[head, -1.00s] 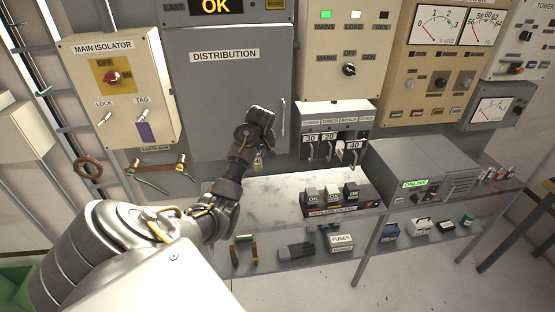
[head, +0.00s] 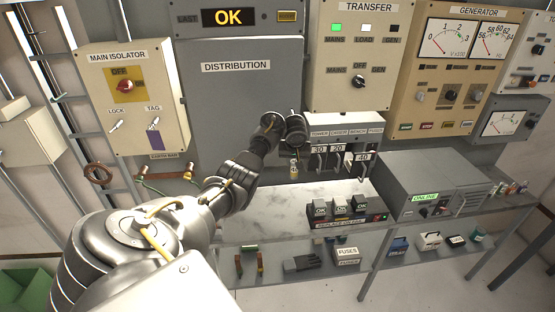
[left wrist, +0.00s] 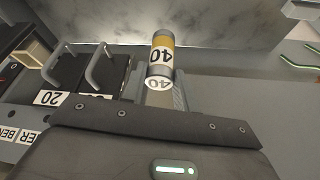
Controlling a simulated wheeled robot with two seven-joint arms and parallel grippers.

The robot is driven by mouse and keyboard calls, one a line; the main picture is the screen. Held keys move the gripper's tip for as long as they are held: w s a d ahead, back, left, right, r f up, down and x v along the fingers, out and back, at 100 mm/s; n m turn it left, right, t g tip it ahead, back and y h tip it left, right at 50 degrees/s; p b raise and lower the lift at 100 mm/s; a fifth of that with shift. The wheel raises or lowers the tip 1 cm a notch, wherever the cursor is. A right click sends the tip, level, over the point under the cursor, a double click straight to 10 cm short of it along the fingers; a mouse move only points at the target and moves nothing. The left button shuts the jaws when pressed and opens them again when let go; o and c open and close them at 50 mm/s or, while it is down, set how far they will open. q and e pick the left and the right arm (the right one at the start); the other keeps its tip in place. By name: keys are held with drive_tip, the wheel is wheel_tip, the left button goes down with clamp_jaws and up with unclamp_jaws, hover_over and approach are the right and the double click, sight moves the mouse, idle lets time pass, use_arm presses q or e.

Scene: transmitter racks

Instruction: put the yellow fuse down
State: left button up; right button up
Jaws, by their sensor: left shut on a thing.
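My left gripper (head: 294,158) is shut on the yellow fuse (head: 294,170). The fuse hangs below the gripper, in front of the lower right of the distribution panel and above the bench top. In the left wrist view the fuse (left wrist: 161,58) is a short cylinder with metal ends, a yellow band and a white label marked 40. Its near end sits at the gripper's fingers (left wrist: 160,92), clear of the bench top beyond. My right gripper is in neither view.
The marble-patterned bench top (head: 275,205) has bare room below the gripper. A row of fuse holders (head: 345,150) is right of the gripper. A fuse tester (head: 340,209) and a grey unit marked online (head: 420,180) stand on the bench. A shelf below holds a fuses box (head: 347,256).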

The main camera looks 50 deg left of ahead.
use_arm(q)
drive_tip(key=s+d+m+t+h, duration=0.1)
drive_tip(key=s+d+m, duration=0.2)
drive_tip(key=d, duration=0.8)
drive_tip(key=s+d+m+h, duration=0.1)
drive_tip(key=s+d+m, duration=0.1)
drive_tip(key=d, duration=0.9)
drive_tip(key=s+d+r+m+h, duration=0.35)
drive_tip(key=d+r+m, duration=0.6)
drive_tip(key=d, duration=0.55)
drive_tip(key=s+a+m+g+h, duration=0.15)
drive_tip(key=s+m, duration=0.35)
drive_tip(key=s, duration=0.7)
wheel_tip(320, 180, down, 9)
drive_tip(key=b, duration=0.9)
drive_tip(key=shift+d, duration=0.2)
